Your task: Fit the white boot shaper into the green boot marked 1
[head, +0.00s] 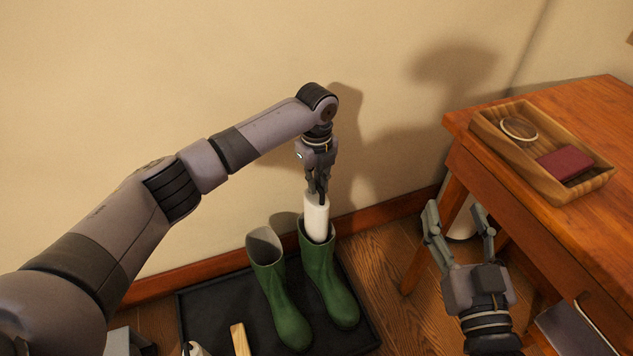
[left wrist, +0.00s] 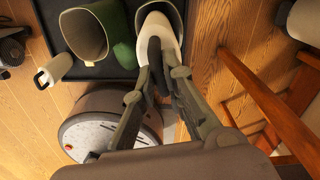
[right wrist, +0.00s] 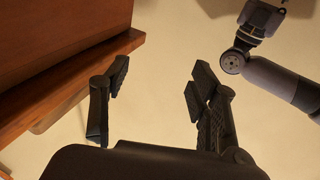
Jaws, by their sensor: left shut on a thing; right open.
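The white boot shaper (head: 316,218) stands upright in the mouth of the right-hand green boot (head: 330,285), its upper part above the rim. My left gripper (head: 318,194) is shut on its top from above. In the left wrist view the white shaper (left wrist: 161,36) lies inside the boot's opening; how deep it reaches is hidden. The other green boot (head: 281,305) stands close on the left with an empty opening, also in the left wrist view (left wrist: 84,36). No number is readable on either boot. My right gripper (head: 457,220) is open and empty by the table.
The boots stand on a black tray (head: 210,312) against the wall. A wooden piece (head: 240,340) and a pale object (head: 194,349) are at its front. A wooden table (head: 462,126) on the right bears a wooden tray (head: 515,158) with a dark red item (head: 566,163).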

